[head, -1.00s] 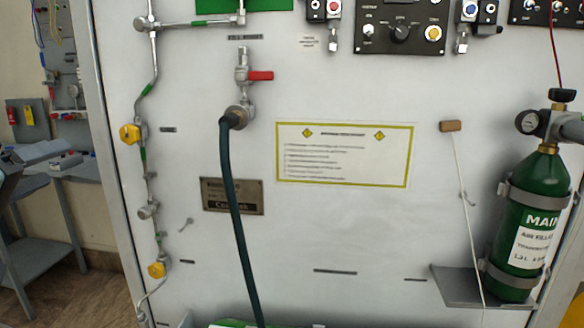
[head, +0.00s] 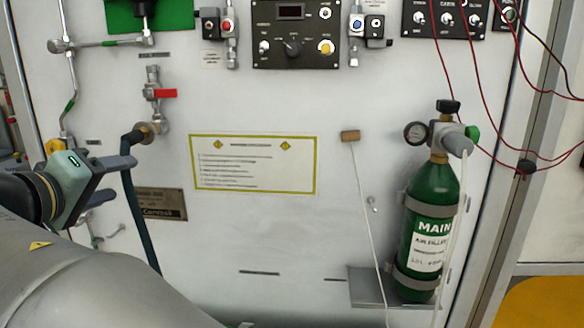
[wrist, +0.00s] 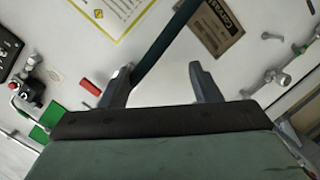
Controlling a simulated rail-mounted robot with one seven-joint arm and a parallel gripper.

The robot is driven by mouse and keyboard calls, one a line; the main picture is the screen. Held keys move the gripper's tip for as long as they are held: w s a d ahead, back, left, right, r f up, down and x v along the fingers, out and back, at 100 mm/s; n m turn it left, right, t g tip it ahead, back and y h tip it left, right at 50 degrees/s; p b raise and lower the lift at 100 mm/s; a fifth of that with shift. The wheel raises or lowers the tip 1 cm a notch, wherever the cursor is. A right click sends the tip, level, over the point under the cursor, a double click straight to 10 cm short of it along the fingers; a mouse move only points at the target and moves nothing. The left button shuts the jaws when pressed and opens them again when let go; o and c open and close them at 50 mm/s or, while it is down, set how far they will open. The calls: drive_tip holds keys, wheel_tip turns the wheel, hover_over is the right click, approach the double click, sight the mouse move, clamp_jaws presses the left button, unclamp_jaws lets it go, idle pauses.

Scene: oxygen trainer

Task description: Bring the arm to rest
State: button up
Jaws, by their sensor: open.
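My gripper (head: 108,178) is at the left of the head view, in front of the white panel, with my arm reaching in from the lower left. In the wrist view its two fingers (wrist: 160,86) stand well apart with nothing held between them. The dark green hose (head: 134,205) hangs from the panel fitting close to the fingertips in the head view. In the wrist view the hose (wrist: 162,42) passes behind the left finger; I cannot tell whether they touch.
A red-handled valve (head: 160,93) sits above the hose. A green MAIN cylinder (head: 432,210) stands on a grey shelf (head: 375,288) at right. A wooden toggle on a white cord (head: 351,136) hangs beside it. Red wires (head: 480,80) hang at upper right.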

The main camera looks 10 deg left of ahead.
drive_tip(key=w+d+m+g+h+p, duration=0.1)
drive_tip(key=w+d+g+p, duration=0.25)
drive_tip(key=d, duration=0.45)
drive_tip(key=w+d+g+h+p, duration=0.1)
drive_tip(key=w+d+g+p, duration=0.1)
drive_tip(key=w+d+p, duration=0.5)
drive_tip(key=s+d+f+m+g+p, duration=0.1)
drive_tip(key=s+d+g+p, duration=0.1)
drive_tip(key=d, duration=0.5)
drive_tip(key=s+d+f+g+p, duration=0.1)
drive_tip(key=d+g+p, duration=0.15)
drive_tip(key=d, duration=0.55)
drive_tip(key=s+d+f+m+g+y+p, duration=0.1)
drive_tip(key=s+d+m+g+y+p, duration=0.2)
drive_tip(key=s+d+p, duration=1.1)
drive_tip(key=s+d+m+g, duration=0.2)
drive_tip(key=s+d+m, duration=0.1)
drive_tip(key=s, duration=0.2)
drive_tip(key=shift+s+f+m+y+p, duration=0.2)
drive_tip(key=shift+f+m+y+p, duration=0.1)
drive_tip(key=shift+f+y+p, duration=0.1)
